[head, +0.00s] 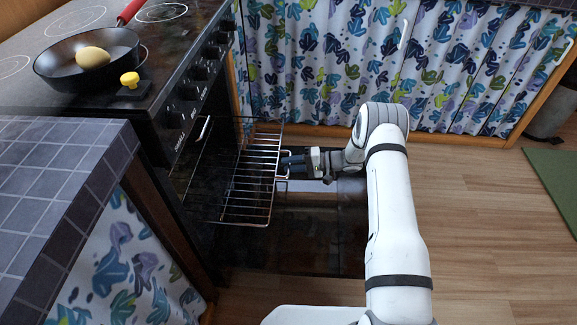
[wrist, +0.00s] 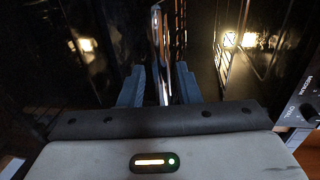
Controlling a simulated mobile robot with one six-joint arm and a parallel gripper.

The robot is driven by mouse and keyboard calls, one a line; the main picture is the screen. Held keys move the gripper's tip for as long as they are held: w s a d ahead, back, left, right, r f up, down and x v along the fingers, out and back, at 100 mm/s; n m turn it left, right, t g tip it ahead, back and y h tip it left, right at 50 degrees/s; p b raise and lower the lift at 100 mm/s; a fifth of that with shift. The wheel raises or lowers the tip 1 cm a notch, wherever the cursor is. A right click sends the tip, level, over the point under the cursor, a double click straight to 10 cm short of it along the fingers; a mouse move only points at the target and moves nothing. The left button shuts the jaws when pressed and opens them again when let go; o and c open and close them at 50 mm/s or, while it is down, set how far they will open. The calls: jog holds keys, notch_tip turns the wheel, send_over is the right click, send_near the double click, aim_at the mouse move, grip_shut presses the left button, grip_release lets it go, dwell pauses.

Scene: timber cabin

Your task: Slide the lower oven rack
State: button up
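A wire oven rack (head: 250,187) sticks out of the dark oven over the lowered oven door (head: 310,235) in the head view. I cannot tell its level for sure. My gripper (head: 283,165) is at the rack's front edge, on its right side in the picture. In the wrist view, the two blue fingers of my gripper (wrist: 160,85) stand apart on either side of a shiny metal bar (wrist: 158,45). A gap shows left of the bar; the right finger is close to it, and contact is unclear. The oven's inside is mostly hidden.
A black pan (head: 60,75) with a round yellowish item (head: 92,58) sits on the stovetop. A tiled counter (head: 50,185) stands in front at left. A curtained cabinet (head: 370,60) lies behind. Wooden floor (head: 490,220) is free at right, beside a green mat (head: 557,175).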

jog(key=shift+a, duration=0.4)
jog(key=shift+c, duration=0.4)
grip_shut()
jog(key=shift+f, duration=0.1)
